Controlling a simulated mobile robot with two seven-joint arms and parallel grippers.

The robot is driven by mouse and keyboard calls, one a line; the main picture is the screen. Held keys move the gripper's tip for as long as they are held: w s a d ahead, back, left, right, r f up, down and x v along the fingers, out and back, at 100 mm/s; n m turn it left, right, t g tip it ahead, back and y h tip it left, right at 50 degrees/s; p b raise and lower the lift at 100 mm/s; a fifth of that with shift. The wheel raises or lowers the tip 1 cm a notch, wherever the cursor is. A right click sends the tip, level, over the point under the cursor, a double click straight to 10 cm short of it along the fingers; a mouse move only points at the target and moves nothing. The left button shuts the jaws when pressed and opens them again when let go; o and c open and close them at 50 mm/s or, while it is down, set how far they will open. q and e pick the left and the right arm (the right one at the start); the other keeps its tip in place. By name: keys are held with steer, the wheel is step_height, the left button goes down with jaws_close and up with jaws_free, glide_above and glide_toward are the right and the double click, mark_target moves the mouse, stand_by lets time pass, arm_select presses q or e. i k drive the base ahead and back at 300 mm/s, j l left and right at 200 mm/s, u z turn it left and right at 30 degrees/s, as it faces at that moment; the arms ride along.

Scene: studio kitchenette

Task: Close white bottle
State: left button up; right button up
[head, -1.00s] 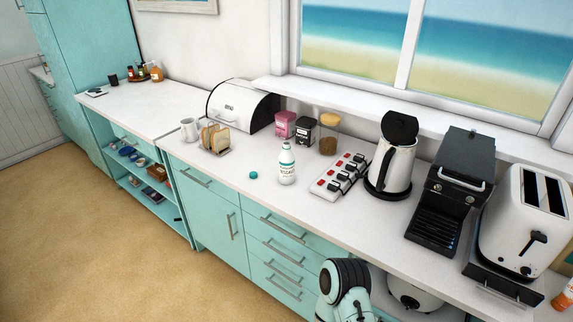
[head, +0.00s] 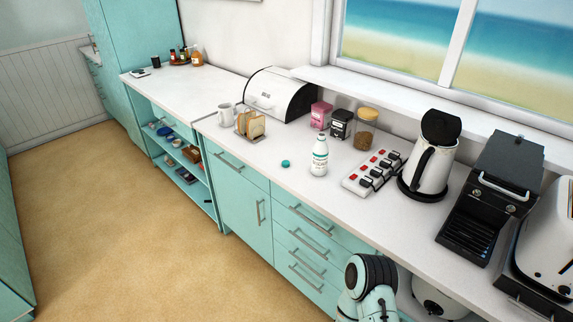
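A white bottle (head: 319,157) with teal bands and dark print stands upright on the white counter, in the middle of the head view. A small teal cap (head: 285,163) lies on the counter just left of the bottle, apart from it. The bottle's top looks white and has no teal cap on it. A part of my own arm shows at the bottom edge, below the counter front. Neither of my grippers shows in this view.
A power strip (head: 372,172) with plugs lies right of the bottle, then a kettle (head: 431,160) and a black grill (head: 492,200). Behind stand a pink canister (head: 321,116), a black canister (head: 341,125) and a jar (head: 365,130). A toast rack (head: 250,127) stands left. Counter in front of the bottle is clear.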

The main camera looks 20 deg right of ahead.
mark_target(320, 159)
steer(key=i+j+z, duration=0.3)
steer(key=i, duration=0.3)
steer(key=i+j+z, duration=0.3)
steer(key=i+j, duration=0.3)
